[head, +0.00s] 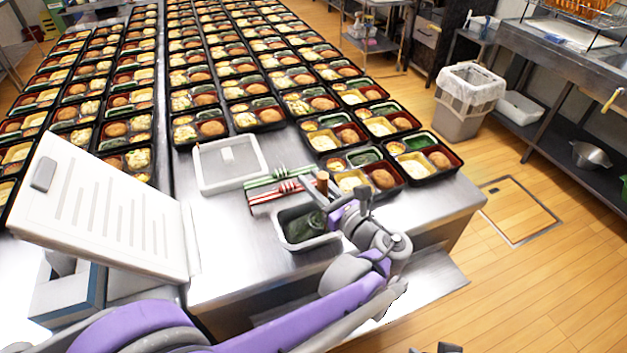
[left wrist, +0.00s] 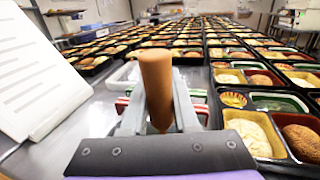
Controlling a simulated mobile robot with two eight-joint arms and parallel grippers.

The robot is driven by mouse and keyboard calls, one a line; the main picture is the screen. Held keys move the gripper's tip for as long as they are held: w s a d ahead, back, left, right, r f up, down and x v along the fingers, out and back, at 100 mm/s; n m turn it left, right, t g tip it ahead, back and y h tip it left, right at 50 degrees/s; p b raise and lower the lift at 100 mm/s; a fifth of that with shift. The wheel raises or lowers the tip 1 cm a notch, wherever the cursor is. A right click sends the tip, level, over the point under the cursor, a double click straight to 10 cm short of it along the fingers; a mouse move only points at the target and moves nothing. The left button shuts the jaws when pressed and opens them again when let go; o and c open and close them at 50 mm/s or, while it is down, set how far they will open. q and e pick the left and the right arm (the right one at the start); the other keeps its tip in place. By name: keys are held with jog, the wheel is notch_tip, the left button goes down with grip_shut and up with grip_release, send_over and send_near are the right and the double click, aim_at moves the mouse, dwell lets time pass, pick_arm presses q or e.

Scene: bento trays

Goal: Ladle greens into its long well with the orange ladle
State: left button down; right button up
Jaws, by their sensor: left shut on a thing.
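My left gripper (head: 335,200) is shut on the brown-orange handle of the ladle (head: 322,181), above the tub of greens. The handle stands upright between the fingers in the left wrist view (left wrist: 156,85). The ladle's bowl is hidden. The grey tub (head: 286,240) holds dark greens (head: 304,228) and stands at the table's front edge. Bento trays lie right behind it; the nearest (head: 405,184) has a cream food, a brown round item and a long green well (head: 365,157). I cannot tell whether that well holds greens. Dark parts at the bottom edge may be my right gripper (head: 440,348).
A white lidded box (head: 230,164) and red, white and green striped items (head: 280,187) lie behind the tub. A white slatted panel (head: 105,210) stands at left. Rows of filled trays cover the table's back. A lined bin (head: 462,115) stands on the floor at right.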

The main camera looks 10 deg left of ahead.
pick_arm(q)
jog(key=shift+r, duration=0.1)
notch_tip(320, 180, up, 9)
jog(key=p, duration=0.6)
dwell(0.3)
